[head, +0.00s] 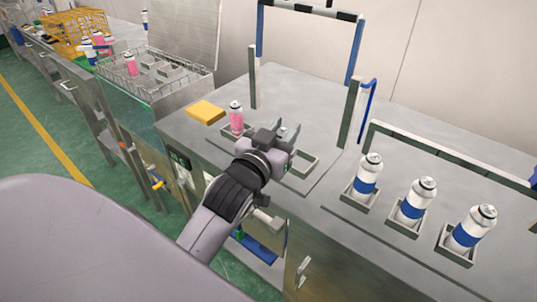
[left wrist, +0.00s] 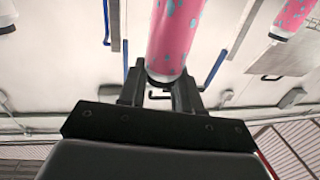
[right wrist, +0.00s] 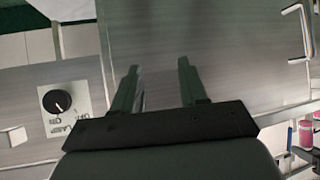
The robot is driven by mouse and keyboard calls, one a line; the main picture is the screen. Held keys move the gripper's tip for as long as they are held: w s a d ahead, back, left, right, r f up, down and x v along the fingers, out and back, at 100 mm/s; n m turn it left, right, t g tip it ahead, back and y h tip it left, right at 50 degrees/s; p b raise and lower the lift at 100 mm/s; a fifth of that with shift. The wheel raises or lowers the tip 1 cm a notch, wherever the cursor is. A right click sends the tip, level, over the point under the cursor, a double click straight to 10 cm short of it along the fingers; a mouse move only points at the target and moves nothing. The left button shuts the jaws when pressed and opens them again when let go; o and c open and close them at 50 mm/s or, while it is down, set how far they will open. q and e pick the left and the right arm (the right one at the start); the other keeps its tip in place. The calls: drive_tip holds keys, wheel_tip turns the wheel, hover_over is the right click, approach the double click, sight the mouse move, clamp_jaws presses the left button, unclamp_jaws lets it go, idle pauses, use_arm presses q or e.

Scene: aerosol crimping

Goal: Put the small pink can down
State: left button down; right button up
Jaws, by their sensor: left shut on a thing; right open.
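The small pink can (left wrist: 176,38) is between the fingertips of my left gripper (left wrist: 158,88), gripped near its dark-rimmed end. Its body runs out of the top of the left wrist view. In the head view my left gripper (head: 281,133) is over the steel bench, and I cannot make out the held can there; the gripper seems to hide it. I cannot tell whether the can touches the bench. Another pink can (head: 236,118) stands upright to the left of the gripper. My right gripper (right wrist: 158,85) is open, with nothing between its fingers.
Three white-and-blue cans (head: 412,200) stand in square holders at the right. A yellow block (head: 205,112) lies at the bench's left. A blue-posted frame (head: 354,50) rises behind. A wire basket (head: 128,82) holds another pink can. The right wrist view shows a lamp knob (right wrist: 57,101).

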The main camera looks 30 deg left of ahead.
use_arm(q)
drive_tip(key=w+a+r+n+y+b, duration=0.1)
drive_tip(key=w+a+r+b, duration=0.25)
drive_tip(key=r, duration=0.45)
drive_tip(key=w+a+r+y+b, duration=0.1)
drive_tip(key=w+a+r+b, duration=0.3)
drive_tip(key=r, duration=0.4)
wheel_tip(320, 180, down, 20)
drive_tip(key=a+b, duration=0.1)
drive_tip(key=b, duration=0.1)
drive_tip(key=shift+s+a, duration=0.15)
drive_tip(key=shift+s, duration=0.15)
drive_tip(key=shift+f, duration=0.15)
drive_tip(key=c, duration=0.8)
unclamp_jaws()
